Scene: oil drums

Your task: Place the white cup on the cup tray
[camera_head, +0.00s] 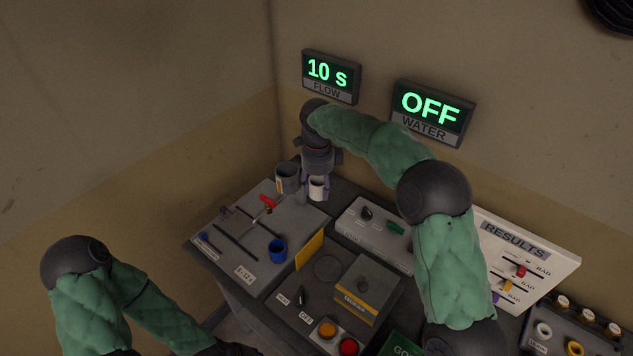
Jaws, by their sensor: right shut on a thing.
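The white cup (318,189) is at the back of the bench, between the fingers of my right gripper (315,188). The right gripper points down and is shut on the cup. Whether the cup touches the surface below it cannot be told from this view. I cannot tell for sure which surface is the cup tray.
A grey cylinder (287,178) stands just left of the white cup. A red-handled part (267,202) is close in front. A yellow plate (309,251) stands upright mid-bench. A control box (374,228), a results board (530,252) and a rack of small capped items (562,338) are to the right.

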